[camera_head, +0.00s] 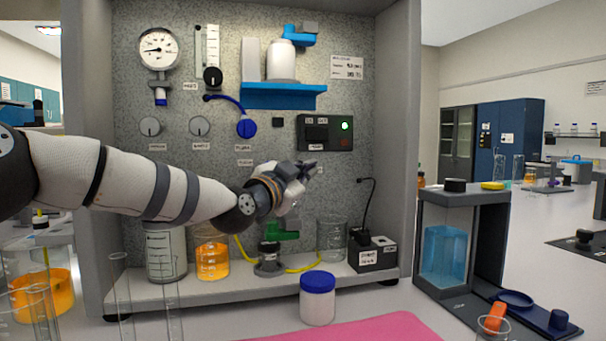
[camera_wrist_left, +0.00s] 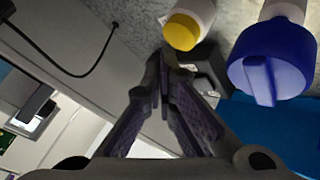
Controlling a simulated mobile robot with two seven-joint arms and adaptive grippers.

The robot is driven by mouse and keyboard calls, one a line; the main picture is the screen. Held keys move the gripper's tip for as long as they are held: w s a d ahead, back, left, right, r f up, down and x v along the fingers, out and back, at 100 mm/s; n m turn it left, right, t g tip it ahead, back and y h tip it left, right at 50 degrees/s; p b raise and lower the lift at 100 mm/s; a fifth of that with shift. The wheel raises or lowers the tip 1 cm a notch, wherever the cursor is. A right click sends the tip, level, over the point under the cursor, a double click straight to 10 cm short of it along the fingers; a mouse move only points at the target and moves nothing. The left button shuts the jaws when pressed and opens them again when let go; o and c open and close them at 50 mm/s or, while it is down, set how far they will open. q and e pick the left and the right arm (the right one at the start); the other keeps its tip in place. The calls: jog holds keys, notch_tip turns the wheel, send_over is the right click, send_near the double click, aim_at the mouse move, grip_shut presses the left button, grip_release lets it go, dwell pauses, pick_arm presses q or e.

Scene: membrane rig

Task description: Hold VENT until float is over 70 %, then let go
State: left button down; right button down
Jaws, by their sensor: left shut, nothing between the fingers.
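The rig panel (camera_head: 180,95) is speckled grey with small labels, too small to read, so I cannot tell which control is VENT. A clear upright tube with a scale (camera_head: 206,45) stands at the upper left of the panel; its float level is unreadable. A dark control box (camera_head: 340,133) with a lit green lamp is on the right of the panel. My left gripper (camera_head: 308,169) is in front of the panel, just below this box. In the left wrist view its fingers (camera_wrist_left: 168,72) are together and empty. Contact with the panel cannot be told. My right gripper is not visible.
A blue knob (camera_head: 246,128) and two grey knobs sit left of the gripper. A blue shelf (camera_head: 284,95) holds a white bottle above. Below stand an orange-filled beaker (camera_head: 212,260), a green valve (camera_head: 283,235) and an empty beaker (camera_head: 331,245). A blue-lidded jar (camera_head: 317,305) stands in front.

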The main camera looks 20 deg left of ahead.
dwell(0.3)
pick_arm(q)
jog(key=shift+w+a, duration=0.2)
jog(key=shift+w, duration=0.15)
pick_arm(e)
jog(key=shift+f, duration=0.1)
pick_arm(q)
jog(key=shift+w+a+b, duration=0.3)
jog(key=shift+w+a, duration=0.05)
jog(key=shift+w, duration=0.1)
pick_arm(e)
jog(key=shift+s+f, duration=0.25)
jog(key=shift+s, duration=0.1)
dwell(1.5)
